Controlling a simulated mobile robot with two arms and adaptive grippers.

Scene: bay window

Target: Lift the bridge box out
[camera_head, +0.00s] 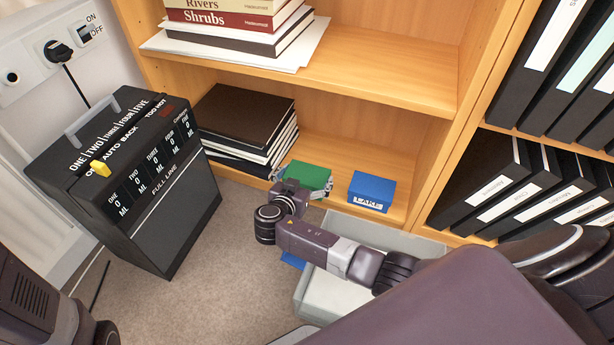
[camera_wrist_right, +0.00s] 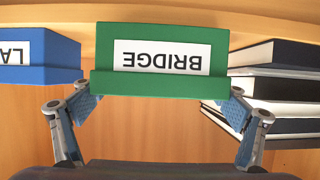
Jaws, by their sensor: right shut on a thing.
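The green bridge box (camera_head: 311,177) is at the front of the low shelf, left of the blue lake box (camera_head: 372,190). In the right wrist view the bridge box (camera_wrist_right: 161,82) shows its white label upside down, with the blue lake box (camera_wrist_right: 40,62) beside it at left. My right gripper (camera_head: 306,190) is shut on the bridge box, one finger at each side, as the right wrist view shows (camera_wrist_right: 161,105). I cannot tell whether the box still touches the shelf. My left gripper is not in view.
Stacked dark books (camera_head: 240,117) lie left of the bridge box. The upper shelf board (camera_head: 390,80) hangs above. A grey open bin (camera_head: 408,240) stands on the floor below, partly behind my right arm. A black machine (camera_head: 160,210) stands at left; binders (camera_head: 490,185) fill the right.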

